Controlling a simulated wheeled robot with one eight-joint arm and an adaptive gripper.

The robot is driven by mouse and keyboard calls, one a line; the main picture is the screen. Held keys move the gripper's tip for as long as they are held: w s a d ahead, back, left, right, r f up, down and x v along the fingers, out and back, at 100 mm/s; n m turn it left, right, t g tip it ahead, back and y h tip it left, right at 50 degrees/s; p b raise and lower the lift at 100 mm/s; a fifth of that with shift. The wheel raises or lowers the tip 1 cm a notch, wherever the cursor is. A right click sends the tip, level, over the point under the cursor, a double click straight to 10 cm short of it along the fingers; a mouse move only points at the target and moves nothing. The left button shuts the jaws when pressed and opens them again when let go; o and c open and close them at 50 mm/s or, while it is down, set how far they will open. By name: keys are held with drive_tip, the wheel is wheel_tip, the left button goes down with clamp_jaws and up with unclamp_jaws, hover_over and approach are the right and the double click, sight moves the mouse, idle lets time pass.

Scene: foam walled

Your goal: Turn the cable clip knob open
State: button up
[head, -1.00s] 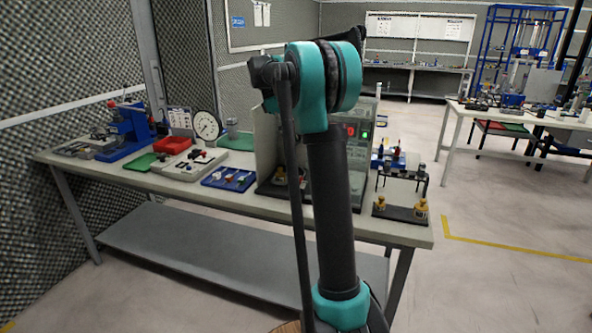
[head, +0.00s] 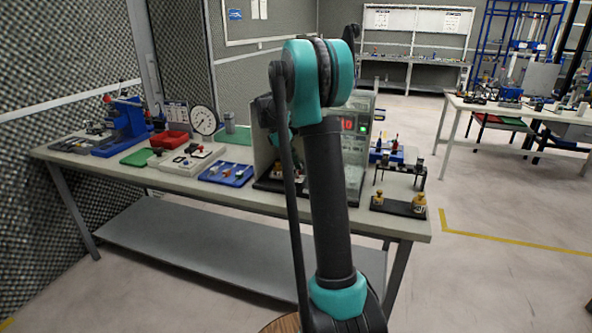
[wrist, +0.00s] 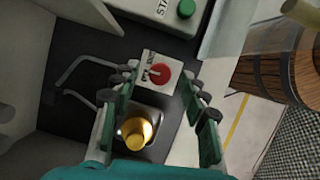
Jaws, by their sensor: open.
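A round red knob (wrist: 158,77) with a pale pointer line sits on a white labelled plate in the wrist view. My gripper (wrist: 164,90) is open, with one green-padded finger on each side of the plate and knob. The knob shows between the fingertips, and I cannot tell whether either finger touches it. A brass cylinder (wrist: 135,132) stands in a dark recess nearer my palm, also between the fingers.
The grey test box with a red display (head: 347,124) stands on the bench (head: 140,178). A green START button (wrist: 186,8) is above the knob in the wrist view. A bent metal rod (wrist: 75,75) lies to the left. A blue tray (head: 228,173) and brass-weight stand (head: 400,206) flank the box.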

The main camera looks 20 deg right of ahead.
drive_tip(key=shift+s+d+f, duration=0.1)
drive_tip(key=shift+d+f, duration=0.05)
drive_tip(key=shift+f, duration=0.35)
clamp_jaws()
drive_tip(key=shift+n, duration=0.3)
drive_tip(key=n+t, duration=0.1)
drive_tip(key=n, duration=0.3)
drive_tip(key=shift+s+t+h, duration=0.15)
drive_tip(key=shift+t+h, duration=0.15)
drive_tip(key=shift+t, duration=0.1)
drive_tip(key=shift+n+t, duration=0.8)
drive_tip(key=shift+n, duration=1.3)
